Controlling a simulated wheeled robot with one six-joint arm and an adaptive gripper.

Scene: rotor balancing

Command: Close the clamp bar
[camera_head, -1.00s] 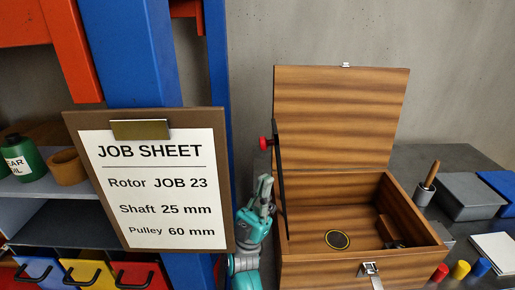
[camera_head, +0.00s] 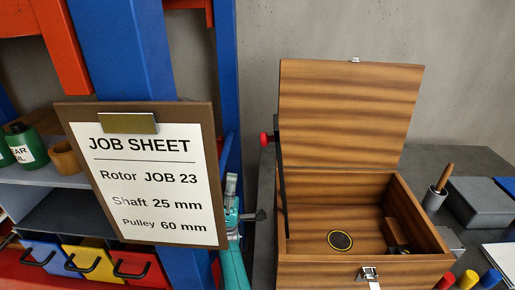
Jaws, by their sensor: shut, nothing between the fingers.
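The clamp bar appears to be the slim black bar (camera_head: 282,190), standing upright at the left side of the open wooden box. A red knob (camera_head: 266,138) sticks out to the left near its top. My gripper (camera_head: 231,184) is left of the bar and below the knob, pointing up beside the job sheet's right edge. It is shut and empty, apart from the bar and the knob. The job sheet board hides part of my gripper and arm. A small dark grey piece (camera_head: 259,215) shows just right of my gripper; I cannot tell what it belongs to.
The wooden box (camera_head: 365,272) has its lid (camera_head: 348,110) raised and a latch at the front. The job sheet (camera_head: 150,185) hangs by a blue post (camera_head: 120,60). A pestle in a grey cup (camera_head: 435,198) and grey bins stand on the right.

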